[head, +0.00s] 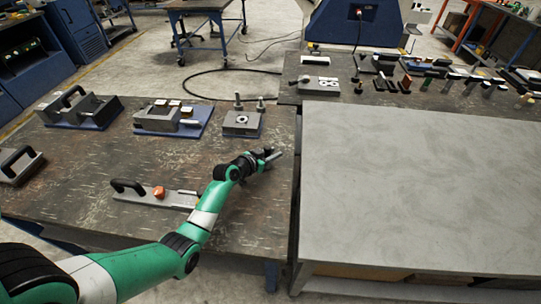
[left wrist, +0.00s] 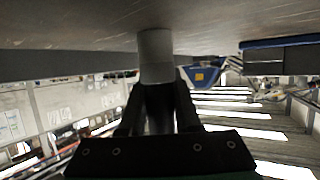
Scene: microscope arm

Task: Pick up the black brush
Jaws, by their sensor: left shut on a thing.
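My left gripper (head: 265,158) is over the right part of the dark worn table and is shut on a grey cylindrical thing (head: 276,154). In the left wrist view the grey cylinder (left wrist: 155,48) stands out past my fingertips (left wrist: 157,88), close to the table surface. I cannot tell whether it touches the table. I cannot make out for sure which thing is the black brush; the held thing looks grey, and the fingers hide part of it. My right gripper is not in view.
Metal fixtures on blue plates (head: 172,122) and a grey block with two pegs (head: 241,124) stand behind my left gripper. A flat bar with a black handle and orange knob (head: 160,192) lies left of my forearm. The grey tabletop (head: 420,190) at right is clear; several small tools line its back.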

